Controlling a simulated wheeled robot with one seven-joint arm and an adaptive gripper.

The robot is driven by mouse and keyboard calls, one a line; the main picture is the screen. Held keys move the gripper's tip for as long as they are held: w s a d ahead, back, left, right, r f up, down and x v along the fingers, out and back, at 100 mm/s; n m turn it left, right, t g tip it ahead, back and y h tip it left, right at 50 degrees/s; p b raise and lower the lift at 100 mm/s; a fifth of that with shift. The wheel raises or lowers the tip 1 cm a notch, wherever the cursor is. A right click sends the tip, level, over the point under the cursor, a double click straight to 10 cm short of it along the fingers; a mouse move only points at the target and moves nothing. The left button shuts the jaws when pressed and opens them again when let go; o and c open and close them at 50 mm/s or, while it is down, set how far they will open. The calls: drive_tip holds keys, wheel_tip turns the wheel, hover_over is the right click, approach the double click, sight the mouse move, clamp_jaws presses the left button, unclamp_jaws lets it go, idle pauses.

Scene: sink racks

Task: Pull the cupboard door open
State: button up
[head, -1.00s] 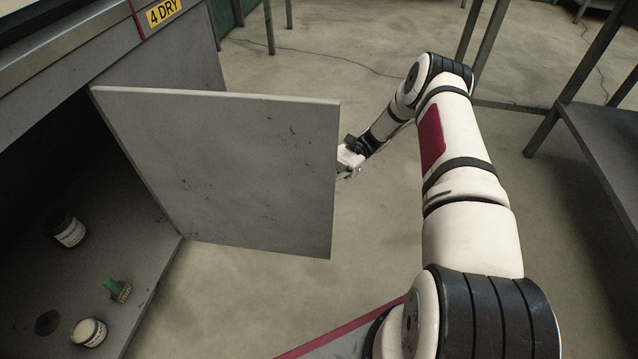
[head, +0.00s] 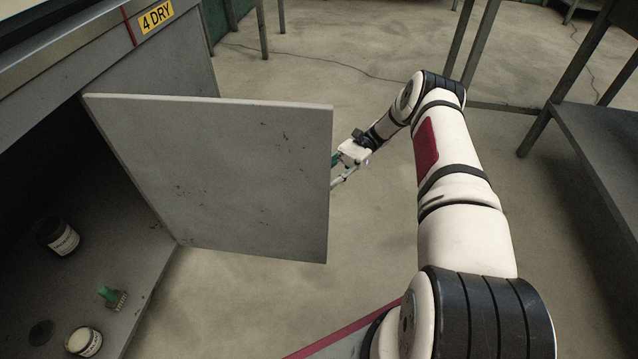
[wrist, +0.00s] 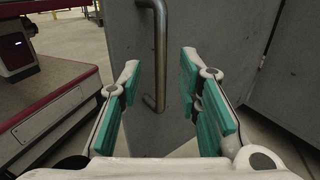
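The grey cupboard door (head: 215,180) stands wide open in the head view, swung out from the cupboard on the left. My gripper (head: 337,172) is at the door's free edge, partly hidden behind the door. In the wrist view the door's metal bar handle (wrist: 160,55) runs upright ahead of my gripper (wrist: 160,108). The two teal-padded fingers are spread apart, with the handle's lower end showing between them and a gap on both sides. The fingers do not touch the handle.
Inside the cupboard (head: 150,290) stand a dark jar (head: 62,238), a green-handled brush (head: 112,297) and a white-lidded jar (head: 84,341). A grey table (head: 605,150) stands at the right. The floor (head: 260,290) around the door is clear.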

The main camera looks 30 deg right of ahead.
drive_tip(key=shift+v, duration=1.25)
